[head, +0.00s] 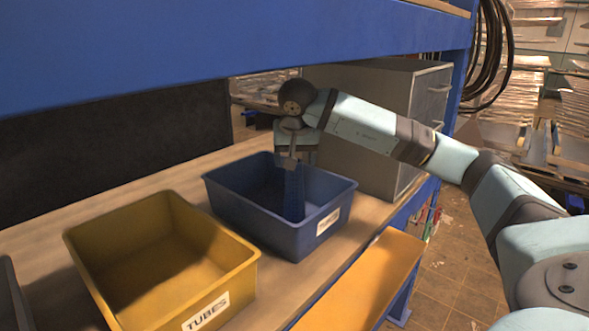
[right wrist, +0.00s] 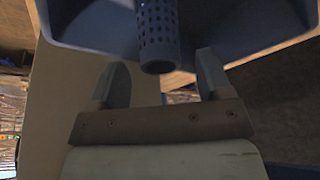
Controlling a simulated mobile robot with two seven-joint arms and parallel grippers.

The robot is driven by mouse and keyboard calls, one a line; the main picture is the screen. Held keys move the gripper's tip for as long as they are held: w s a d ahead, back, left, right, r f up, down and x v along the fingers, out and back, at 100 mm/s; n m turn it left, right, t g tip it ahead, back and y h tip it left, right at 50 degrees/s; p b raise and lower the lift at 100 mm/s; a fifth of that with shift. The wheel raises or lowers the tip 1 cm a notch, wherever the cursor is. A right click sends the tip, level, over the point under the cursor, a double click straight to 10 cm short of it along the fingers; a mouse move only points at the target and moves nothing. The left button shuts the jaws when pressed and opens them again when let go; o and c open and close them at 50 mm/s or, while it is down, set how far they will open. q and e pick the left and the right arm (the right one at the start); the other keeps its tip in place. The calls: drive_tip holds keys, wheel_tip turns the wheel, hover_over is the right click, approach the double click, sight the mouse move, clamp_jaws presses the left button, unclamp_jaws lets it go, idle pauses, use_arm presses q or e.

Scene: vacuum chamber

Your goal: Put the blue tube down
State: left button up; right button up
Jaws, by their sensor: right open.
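The blue tube (head: 293,192) is a perforated cylinder. In the head view it stands roughly upright inside the blue bin (head: 244,222), just below my right gripper (head: 291,160). In the right wrist view the tube (right wrist: 156,30) lies ahead of the two spread fingers, in line with the gap between them, and neither finger is closed on it. The right gripper is open. The tube's lower end against the bin floor is hard to make out. My left gripper is not in view.
A yellow bin (head: 165,262) labelled TUBES stands left of the blue bin on the wooden shelf (head: 112,203). A grey cabinet (head: 375,115) stands behind and right. A blue beam (head: 200,45) crosses above. A dark bin edge shows at far left.

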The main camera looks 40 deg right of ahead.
drive_tip(key=shift+v, duration=1.55)
